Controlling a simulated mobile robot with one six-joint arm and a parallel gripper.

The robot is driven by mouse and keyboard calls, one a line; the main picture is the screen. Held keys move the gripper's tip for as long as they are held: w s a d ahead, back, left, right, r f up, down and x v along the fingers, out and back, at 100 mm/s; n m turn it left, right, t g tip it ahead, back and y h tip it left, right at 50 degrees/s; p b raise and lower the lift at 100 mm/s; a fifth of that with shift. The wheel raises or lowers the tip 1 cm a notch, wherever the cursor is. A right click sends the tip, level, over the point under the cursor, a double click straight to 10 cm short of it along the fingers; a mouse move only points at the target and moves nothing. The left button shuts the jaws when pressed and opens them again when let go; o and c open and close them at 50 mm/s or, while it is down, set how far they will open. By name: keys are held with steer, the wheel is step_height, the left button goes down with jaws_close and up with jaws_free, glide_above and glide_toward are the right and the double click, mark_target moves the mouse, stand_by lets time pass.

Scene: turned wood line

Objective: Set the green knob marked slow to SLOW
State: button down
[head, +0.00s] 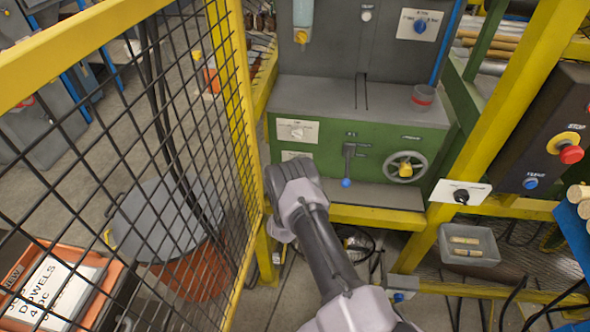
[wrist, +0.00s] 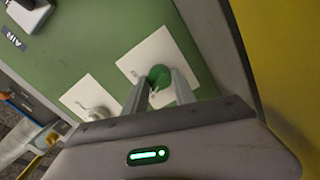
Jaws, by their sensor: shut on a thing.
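The green knob (wrist: 157,74) sits on a white square plate (wrist: 137,62) on the green machine panel (wrist: 105,38) in the wrist view. My gripper (wrist: 160,82) has its two fingers on either side of the knob and is shut on it. The fingers hide part of the knob, and I cannot read its marking or pointer. In the head view my arm covers the knob, and only the top of its plate (head: 297,155) shows below another plate (head: 312,132) with a pale knob (head: 297,133).
A pale knob (wrist: 99,112) on its own plate is close beside my fingers. On the panel are a blue-tipped lever (head: 347,165) and a handwheel (head: 405,168). A yellow mesh fence (head: 245,120) stands close left; a yellow post (head: 480,150) stands right.

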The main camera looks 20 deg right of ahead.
steer(key=shift+f, duration=0.1)
stand_by(0.3)
steer(key=c, duration=1)
jaws_free()
